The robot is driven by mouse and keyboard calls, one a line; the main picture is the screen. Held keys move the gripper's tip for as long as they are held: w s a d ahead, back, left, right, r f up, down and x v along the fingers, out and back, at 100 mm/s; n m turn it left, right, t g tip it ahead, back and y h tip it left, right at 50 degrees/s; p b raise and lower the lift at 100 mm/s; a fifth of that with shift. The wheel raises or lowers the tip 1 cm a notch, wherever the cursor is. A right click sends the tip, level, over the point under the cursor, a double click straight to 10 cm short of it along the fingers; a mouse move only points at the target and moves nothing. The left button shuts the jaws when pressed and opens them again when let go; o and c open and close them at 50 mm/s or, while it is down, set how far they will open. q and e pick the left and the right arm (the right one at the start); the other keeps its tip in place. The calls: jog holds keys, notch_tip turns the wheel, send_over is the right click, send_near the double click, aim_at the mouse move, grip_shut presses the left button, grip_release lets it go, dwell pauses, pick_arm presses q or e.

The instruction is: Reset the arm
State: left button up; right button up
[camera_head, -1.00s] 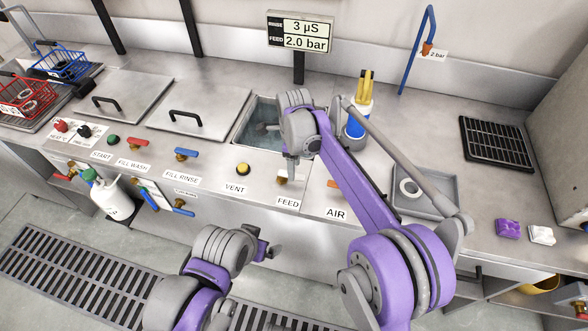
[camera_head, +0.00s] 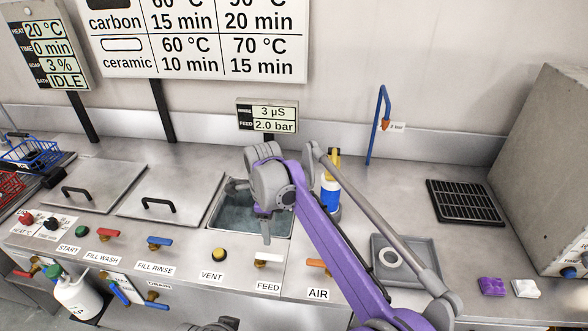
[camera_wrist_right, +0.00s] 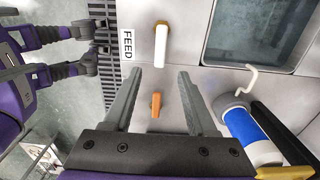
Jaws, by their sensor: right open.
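My right arm reaches over the counter from the lower right in the head view. Its gripper (camera_head: 265,228) hangs by the front edge of the open rinse basin (camera_head: 250,220), above the FEED valve, and is partly hidden by the wrist. In the right wrist view the two fingers (camera_wrist_right: 160,74) are apart with nothing between them. The white FEED handle (camera_wrist_right: 161,45) is beyond the tips, and the orange AIR handle (camera_wrist_right: 156,104) shows between the fingers, lower down. Only a piece of my left arm shows at the head view's bottom edge; its gripper is not visible there.
A blue-and-white bottle (camera_head: 330,194) stands close behind my right arm. Purple (camera_head: 491,287) and white (camera_head: 526,289) blocks sit near the front edge. A black grate (camera_head: 463,201) lies at right.

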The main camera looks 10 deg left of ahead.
jog(key=shift+d, duration=0.1)
jog(key=s+d+r+n+t, duration=0.15)
jog(key=s+d+n, duration=0.25)
jog(key=d, duration=0.7)
jog(key=s+d+r+n+t, duration=0.1)
jog(key=s+d+r+n, duration=0.25)
jog(key=d, duration=0.65)
jog(key=s+d+f+n+t+p, duration=0.1)
jog(key=s+d+f+n, duration=0.3)
jog(key=s+d, duration=0.3)
jog(key=s+d+f+n+t, duration=0.2)
jog(key=s+d+f+n, duration=0.3)
jog(key=s, duration=0.4)
jog(key=shift+s+d+f+n+p, duration=0.15)
jog(key=shift+s+d+n+p, duration=0.2)
jog(key=shift+d, duration=0.55)
